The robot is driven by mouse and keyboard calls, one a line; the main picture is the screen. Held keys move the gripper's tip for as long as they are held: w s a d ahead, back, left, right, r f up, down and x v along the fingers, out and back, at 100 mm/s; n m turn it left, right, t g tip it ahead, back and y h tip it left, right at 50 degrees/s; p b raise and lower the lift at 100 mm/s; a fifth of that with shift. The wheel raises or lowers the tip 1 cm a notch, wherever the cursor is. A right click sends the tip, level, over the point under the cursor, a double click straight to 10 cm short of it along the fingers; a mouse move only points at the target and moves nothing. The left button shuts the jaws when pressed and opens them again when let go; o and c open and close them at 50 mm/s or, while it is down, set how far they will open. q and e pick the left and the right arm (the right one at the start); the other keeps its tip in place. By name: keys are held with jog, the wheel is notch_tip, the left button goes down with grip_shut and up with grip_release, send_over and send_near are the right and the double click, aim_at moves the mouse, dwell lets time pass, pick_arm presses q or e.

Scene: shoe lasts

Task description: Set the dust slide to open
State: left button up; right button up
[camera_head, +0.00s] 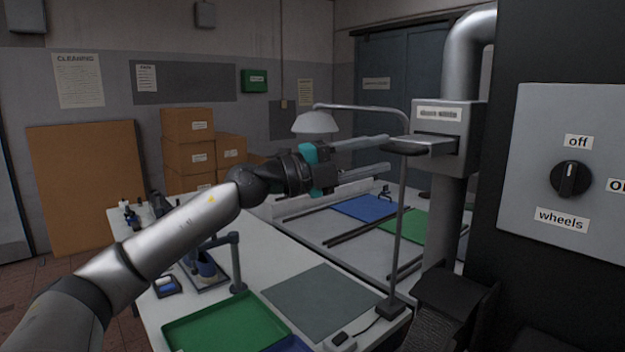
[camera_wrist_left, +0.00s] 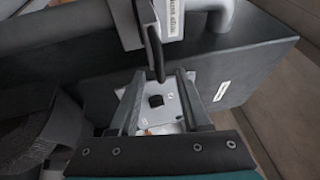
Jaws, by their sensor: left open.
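The dust slide's grey housing (camera_head: 450,132) sits on a vertical metal pipe at the right, with a small label on its front. A flat slide plate with a dark end (camera_head: 410,149) sticks out of it to the left. My left gripper (camera_head: 389,154) is open and empty, its fingers pointing at the plate's dark end. In the left wrist view the dark end (camera_wrist_left: 155,50) shows just ahead of and between the fingertips (camera_wrist_left: 162,76). I cannot tell whether they touch it. The labelled housing (camera_wrist_left: 172,22) is beyond. My right gripper is not in view.
A lamp (camera_head: 316,122) on a thin pole stands close to my left gripper. A grey control panel (camera_head: 540,110) with a black knob (camera_head: 570,179) is at the right. Below are a workbench with a green tray (camera_head: 215,325) and a grey mat (camera_head: 322,300).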

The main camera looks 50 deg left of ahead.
pick_arm(q)
jog(key=b+v, duration=0.2)
jog(key=v, duration=0.9)
jog(key=shift+b, duration=0.4)
